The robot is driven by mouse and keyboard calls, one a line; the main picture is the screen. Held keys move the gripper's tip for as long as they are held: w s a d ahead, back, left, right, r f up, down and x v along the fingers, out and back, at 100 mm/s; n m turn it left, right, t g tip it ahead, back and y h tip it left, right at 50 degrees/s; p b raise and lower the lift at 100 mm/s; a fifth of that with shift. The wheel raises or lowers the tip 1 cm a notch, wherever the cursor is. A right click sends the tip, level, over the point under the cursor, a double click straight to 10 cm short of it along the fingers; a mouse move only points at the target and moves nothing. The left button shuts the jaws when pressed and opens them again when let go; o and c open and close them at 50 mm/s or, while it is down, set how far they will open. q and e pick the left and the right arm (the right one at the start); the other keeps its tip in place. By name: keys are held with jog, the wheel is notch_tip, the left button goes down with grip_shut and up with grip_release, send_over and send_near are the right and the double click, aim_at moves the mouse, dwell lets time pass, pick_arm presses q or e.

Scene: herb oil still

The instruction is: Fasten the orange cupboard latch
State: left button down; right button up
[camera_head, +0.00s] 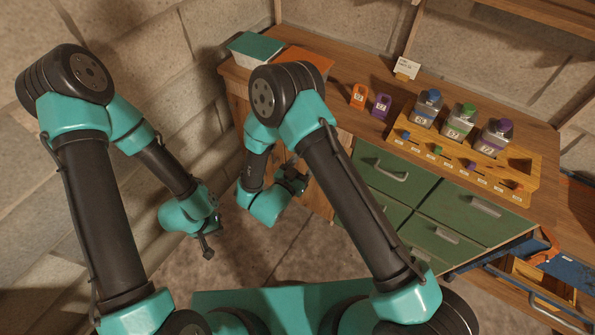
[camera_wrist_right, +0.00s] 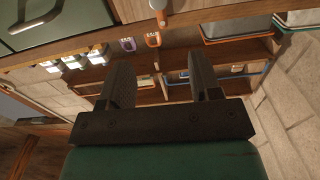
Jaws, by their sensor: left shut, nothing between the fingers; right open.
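In the right wrist view a small orange-brown piece (camera_wrist_right: 157,4) with a grey rounded end shows at the top edge, by the worktop's front. It looks like the cupboard latch, but it is cut off and I cannot tell its position. In the head view my right arm hides the latch and much of the wooden cupboard (camera_head: 320,196). My right gripper (camera_head: 297,178) is at the cupboard front, open and empty; in its wrist view the fingers (camera_wrist_right: 162,75) stand apart below the orange piece. My left gripper (camera_head: 207,249) is shut and empty, low over the floor at left.
The worktop (camera_head: 345,125) carries an orange tag (camera_head: 359,95), a purple tag (camera_head: 381,105) and a wooden rack (camera_head: 527,180) with several bottles. Green drawers (camera_head: 395,168) are right of the cupboard. A blue drawer (camera_head: 553,290) stands out at right. The floor (camera_head: 310,250) before the cupboard is clear.

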jog(key=shift+v, duration=1.45)
jog(key=w+d+f+n+g+y, duration=0.3)
jog(key=d+f+g+y, duration=0.2)
jog(key=d+f+y, duration=0.5)
jog(key=s+d+n+g+y, duration=0.1)
jog(key=s+d+g+y, duration=0.1)
jog(key=s+d+g, duration=0.2)
jog(key=s+d+f+n+g+y, duration=0.1)
jog(key=s+d+n+g+y, duration=0.1)
jog(key=s, duration=0.9)
jog(key=shift+s+d+f+g+y, duration=0.2)
jog(key=shift+d+g+y, duration=0.3)
jog(key=shift+d+g, duration=0.7)
